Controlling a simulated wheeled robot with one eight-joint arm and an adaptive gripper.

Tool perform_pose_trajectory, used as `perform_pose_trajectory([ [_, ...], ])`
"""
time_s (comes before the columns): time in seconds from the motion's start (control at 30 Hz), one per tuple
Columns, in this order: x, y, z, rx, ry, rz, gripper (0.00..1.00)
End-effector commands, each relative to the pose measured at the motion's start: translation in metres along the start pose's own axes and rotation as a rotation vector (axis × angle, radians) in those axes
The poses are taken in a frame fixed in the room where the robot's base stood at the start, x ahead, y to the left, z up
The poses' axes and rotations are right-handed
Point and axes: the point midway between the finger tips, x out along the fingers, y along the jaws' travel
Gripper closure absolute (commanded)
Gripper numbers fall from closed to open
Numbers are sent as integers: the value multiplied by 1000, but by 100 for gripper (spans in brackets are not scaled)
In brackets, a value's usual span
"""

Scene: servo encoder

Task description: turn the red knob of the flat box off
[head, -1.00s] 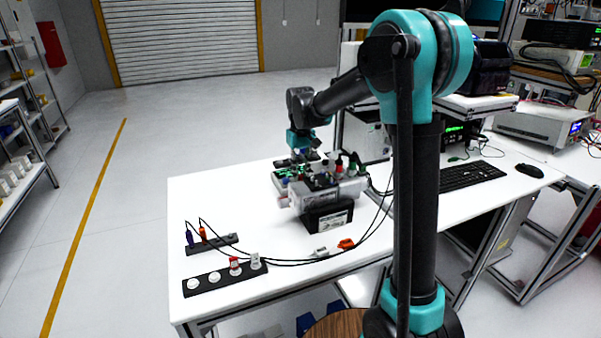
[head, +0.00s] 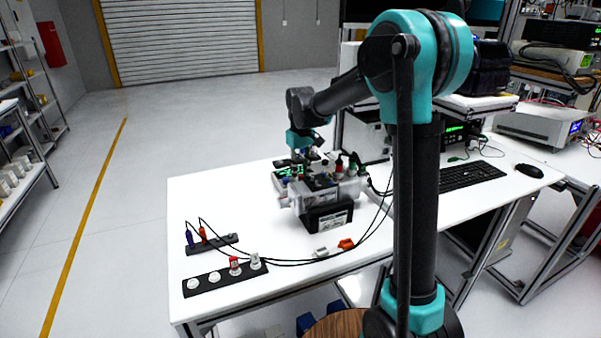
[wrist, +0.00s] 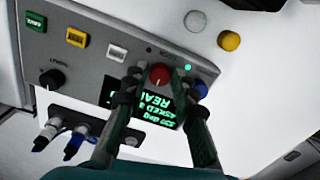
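The flat box (wrist: 140,40) is a grey panel in the wrist view, with a row of coloured buttons and a display of green text, partly covered by my fingers. Its red knob (wrist: 160,75) sits near the display, with a lit green lamp (wrist: 188,67) beside it. My gripper (wrist: 165,82) is open, with one finger on each side of the red knob and gaps visible between. I cannot tell how far the fingertips are above the panel. In the head view my gripper (head: 308,158) is over the box's green display (head: 297,170); the knob cannot be made out there.
The box also has a black knob (wrist: 50,79) and a blue button (wrist: 201,88). Blue and white plugs (wrist: 45,134) are close to my left finger. A black stand (head: 328,218) and cables are near the box. The table's left part (head: 225,205) is mostly clear.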

Motion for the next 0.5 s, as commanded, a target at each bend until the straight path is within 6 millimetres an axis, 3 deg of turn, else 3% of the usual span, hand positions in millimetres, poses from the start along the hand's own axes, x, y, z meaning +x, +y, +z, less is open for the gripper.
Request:
perform_pose_trajectory([
  [0.1, 0, 0, 0, 0, 0, 0, 58],
  [0.5, -9, 0, 0, 1, -1, 0, 58],
])
